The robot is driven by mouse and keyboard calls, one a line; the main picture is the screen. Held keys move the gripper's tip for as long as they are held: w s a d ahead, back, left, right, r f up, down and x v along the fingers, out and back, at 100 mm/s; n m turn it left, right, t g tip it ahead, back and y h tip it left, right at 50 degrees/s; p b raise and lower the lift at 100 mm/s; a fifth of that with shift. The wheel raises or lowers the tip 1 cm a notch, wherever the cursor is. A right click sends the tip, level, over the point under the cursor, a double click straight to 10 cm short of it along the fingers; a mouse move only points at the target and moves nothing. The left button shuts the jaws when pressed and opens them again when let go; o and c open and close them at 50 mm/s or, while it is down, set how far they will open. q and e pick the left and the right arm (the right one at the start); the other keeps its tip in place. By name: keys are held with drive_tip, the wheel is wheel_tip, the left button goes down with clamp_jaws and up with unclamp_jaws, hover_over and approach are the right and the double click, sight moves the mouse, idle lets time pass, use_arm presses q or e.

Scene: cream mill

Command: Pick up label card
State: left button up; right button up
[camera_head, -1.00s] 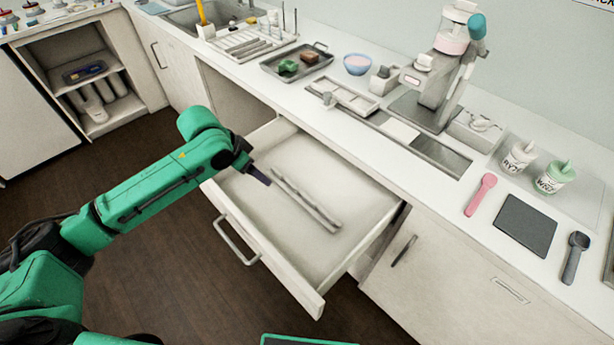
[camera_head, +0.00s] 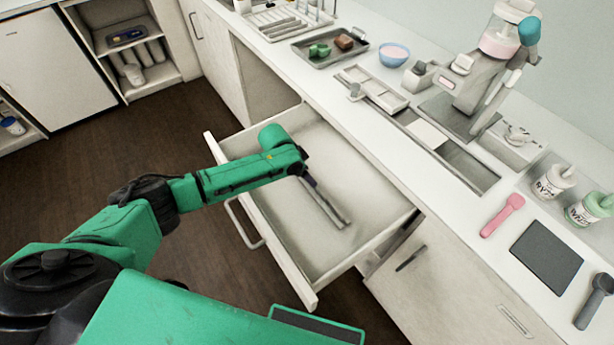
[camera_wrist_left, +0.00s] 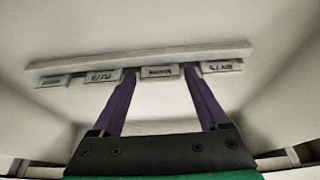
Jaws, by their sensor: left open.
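Several small label cards with dark lettering stand in a row along a pale rail (camera_wrist_left: 140,59) inside the open drawer (camera_head: 366,205). In the left wrist view they are an outer left card (camera_wrist_left: 53,81), a second card (camera_wrist_left: 103,76), a third card (camera_wrist_left: 158,71) and a right card (camera_wrist_left: 220,67). My left gripper (camera_wrist_left: 160,78) is open and empty, its purple fingers pointing at the row. The third card shows between the fingertips; whether they touch any card I cannot tell. In the head view my left gripper (camera_head: 311,183) is low in the drawer. My right gripper is not in view.
The drawer walls surround my left gripper. The counter above holds a tray (camera_head: 330,55) with green and brown blocks, a blue bowl (camera_head: 393,55), a mill (camera_head: 490,70), a pink scoop (camera_head: 502,215), a dark mat (camera_head: 546,257) and two bottles.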

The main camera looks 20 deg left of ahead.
use_arm(q)
drive_tip(key=shift+w+f, duration=0.15)
drive_tip(key=shift+f, duration=0.05)
drive_tip(key=c, duration=1.1)
